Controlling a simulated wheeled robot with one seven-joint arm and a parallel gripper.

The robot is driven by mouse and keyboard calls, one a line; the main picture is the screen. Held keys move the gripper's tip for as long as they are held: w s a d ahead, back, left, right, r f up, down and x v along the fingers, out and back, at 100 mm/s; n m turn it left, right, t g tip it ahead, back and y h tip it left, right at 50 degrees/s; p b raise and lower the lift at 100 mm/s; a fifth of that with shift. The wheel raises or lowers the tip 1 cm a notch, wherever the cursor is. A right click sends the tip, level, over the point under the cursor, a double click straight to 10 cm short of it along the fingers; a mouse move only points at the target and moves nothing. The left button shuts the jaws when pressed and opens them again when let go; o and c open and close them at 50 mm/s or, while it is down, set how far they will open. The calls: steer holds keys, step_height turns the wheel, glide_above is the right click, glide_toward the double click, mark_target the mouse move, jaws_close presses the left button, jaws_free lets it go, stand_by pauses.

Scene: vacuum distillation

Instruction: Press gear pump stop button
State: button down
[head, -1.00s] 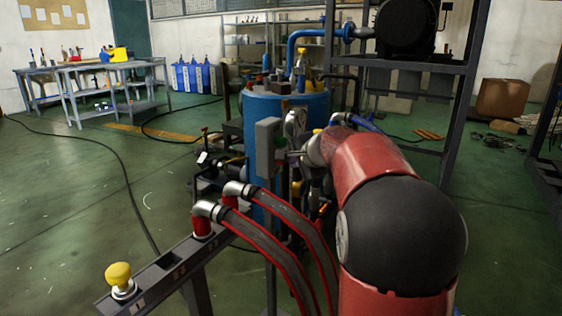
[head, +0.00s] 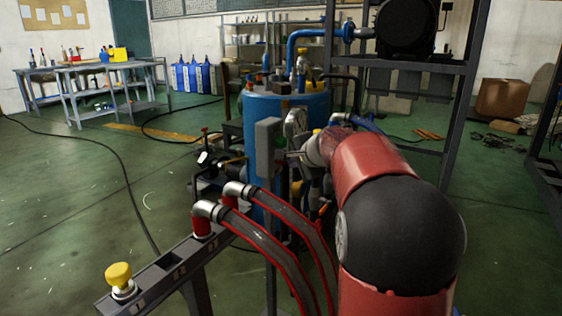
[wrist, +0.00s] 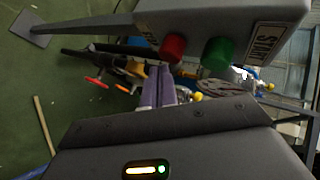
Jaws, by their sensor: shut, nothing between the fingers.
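The grey control box (wrist: 225,18) spans the top of the wrist view, tilted. A red button (wrist: 174,47) and a green button (wrist: 217,52) stick out of its face. A label reading START (wrist: 264,42) is beside the green button; another label by the red one is mostly unreadable. My gripper (wrist: 159,72) is shut and empty, its fingertips just below the red button in the picture; I cannot tell whether they touch it. In the head view the box (head: 267,147) stands on a post; its buttons are not visible and my arm's end is close to its right.
A blue tank (head: 305,105) stands behind the box. Hoses (head: 265,245) and a rail with a yellow knob (head: 119,276) are in front. A dark metal frame (head: 462,110) rises at the right. Green floor is open at the left.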

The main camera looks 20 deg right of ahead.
steer(key=shift+w+a, duration=0.25)
steer(key=shift+w, duration=0.05)
steer(key=shift+w+a, duration=0.15)
steer(key=shift+w, duration=0.05)
stand_by(0.5)
steer(key=shift+s, duration=0.1)
steer(key=shift+s+d, duration=0.35)
steer(key=shift+s, duration=0.1)
steer(key=shift+s+d+b, duration=0.1)
steer(key=shift+b, duration=0.2)
steer(key=s+d+b, duration=0.1)
steer(key=s, duration=0.1)
steer(key=s+d+b, duration=0.1)
steer(key=s+d, duration=0.1)
steer(key=shift+s+d+b, duration=0.3)
steer(key=shift+b, duration=0.1)
stand_by(0.5)
